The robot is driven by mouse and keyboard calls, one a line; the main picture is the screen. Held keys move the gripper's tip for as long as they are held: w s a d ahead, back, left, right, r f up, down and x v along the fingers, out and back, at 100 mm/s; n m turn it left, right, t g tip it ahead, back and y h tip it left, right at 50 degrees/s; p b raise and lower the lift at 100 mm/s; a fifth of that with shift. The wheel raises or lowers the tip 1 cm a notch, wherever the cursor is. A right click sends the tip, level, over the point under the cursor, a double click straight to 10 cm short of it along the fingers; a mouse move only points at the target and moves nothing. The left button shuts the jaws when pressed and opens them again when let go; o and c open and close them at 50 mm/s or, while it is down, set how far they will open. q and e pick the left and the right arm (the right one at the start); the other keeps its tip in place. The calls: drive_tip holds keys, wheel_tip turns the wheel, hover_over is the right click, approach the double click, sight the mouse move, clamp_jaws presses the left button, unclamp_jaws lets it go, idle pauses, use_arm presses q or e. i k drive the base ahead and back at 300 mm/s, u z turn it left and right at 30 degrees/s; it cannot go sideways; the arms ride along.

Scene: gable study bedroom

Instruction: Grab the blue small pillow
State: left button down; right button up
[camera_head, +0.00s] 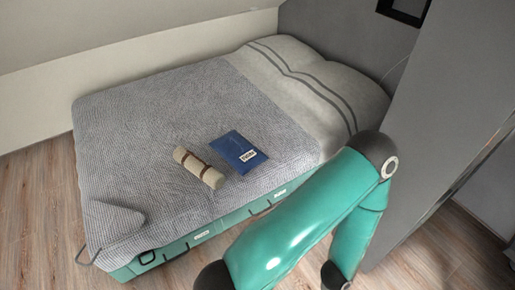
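A flat, dark blue rectangular item (238,150) with a small white label lies on the grey bed cover, near the bed's front edge. It is the only blue thing that I see on the bed; I cannot tell from its look whether it is a pillow. Nothing touches it from above. One green arm of mine is bent at the lower right, with its elbow to the right of the blue item. Neither gripper shows in this view.
A beige roll with dark straps (200,167) lies just left of the blue item. The bed (150,110) has a green base and a pale striped pillow end (310,80). A grey wedge-shaped bump (115,222) is at its near-left corner. A grey panel (445,110) stands at right.

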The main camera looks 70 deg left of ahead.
sight(244, 157)
drive_tip(key=z, duration=0.1)
drive_tip(key=i, duration=1.25)
drive_tip(key=u, duration=3.95)
drive_tip(key=i, duration=1.6)
drive_tip(key=z, duration=0.25)
